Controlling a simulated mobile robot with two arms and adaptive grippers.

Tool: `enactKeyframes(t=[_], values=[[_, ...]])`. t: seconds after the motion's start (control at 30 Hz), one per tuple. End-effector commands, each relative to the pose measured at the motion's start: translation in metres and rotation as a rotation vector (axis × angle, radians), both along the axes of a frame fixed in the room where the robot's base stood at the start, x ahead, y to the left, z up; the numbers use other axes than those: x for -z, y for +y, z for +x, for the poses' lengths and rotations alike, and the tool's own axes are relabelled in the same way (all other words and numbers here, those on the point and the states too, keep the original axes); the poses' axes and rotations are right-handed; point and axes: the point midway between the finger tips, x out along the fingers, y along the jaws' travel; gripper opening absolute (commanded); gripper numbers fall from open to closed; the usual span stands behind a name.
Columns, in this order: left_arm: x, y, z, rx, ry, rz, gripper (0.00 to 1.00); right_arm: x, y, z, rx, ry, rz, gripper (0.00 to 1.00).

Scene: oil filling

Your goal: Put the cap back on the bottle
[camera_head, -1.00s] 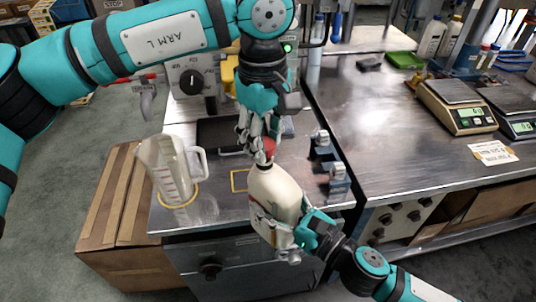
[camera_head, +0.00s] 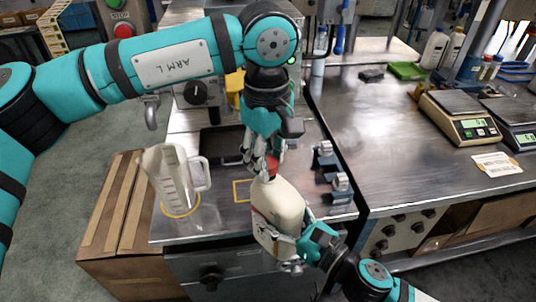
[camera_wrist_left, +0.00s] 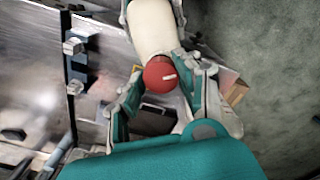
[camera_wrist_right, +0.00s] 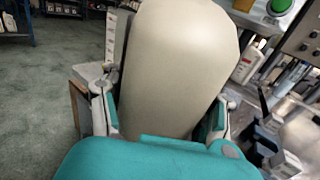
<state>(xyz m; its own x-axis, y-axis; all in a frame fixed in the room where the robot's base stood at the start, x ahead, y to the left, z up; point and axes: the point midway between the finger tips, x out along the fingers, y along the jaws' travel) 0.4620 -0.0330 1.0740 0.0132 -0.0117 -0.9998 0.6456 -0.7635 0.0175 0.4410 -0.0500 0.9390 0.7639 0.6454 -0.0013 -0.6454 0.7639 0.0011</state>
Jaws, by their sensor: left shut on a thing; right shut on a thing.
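The cream bottle (camera_head: 277,203) is held tilted above the front edge of the steel bench, with its neck pointing up and slightly left. My right gripper (camera_head: 281,238) is shut on its lower body; the bottle fills the right wrist view (camera_wrist_right: 175,70). The red cap (camera_head: 271,166) is at the bottle's mouth. My left gripper (camera_head: 262,165) is over the cap, its fingers around it. In the left wrist view the cap (camera_wrist_left: 160,75) sits at the end of the bottle's neck (camera_wrist_left: 153,30), between the fingertips. Whether it is seated on the thread cannot be told.
A clear measuring jug (camera_head: 174,182) stands on the bench to the left, on a yellow ring mark. A yellow square outline (camera_head: 241,190) is on the bench behind the bottle. Metal clamps (camera_head: 340,187) stand to the right. Scales (camera_head: 460,120) are on the right bench.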

Motion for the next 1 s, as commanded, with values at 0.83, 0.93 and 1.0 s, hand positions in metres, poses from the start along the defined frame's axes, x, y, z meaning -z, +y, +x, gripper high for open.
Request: enactKeyframes(t=[0.83, 0.93, 1.0], values=[[0.011, 0.0, 0.0, 0.052, 0.001, -0.001, 0.26, -0.002, 0.0, 0.0, -0.001, -0.004, 0.002, 0.0], [0.012, 0.0, 0.0, 0.216, 0.002, -0.002, 0.26, -0.002, 0.0, 0.0, -0.001, -0.004, 0.002, 0.0], [0.012, 0.0, 0.0, 0.386, 0.002, -0.002, 0.26, -0.002, 0.0, 0.0, -0.001, -0.004, 0.002, 0.0]])
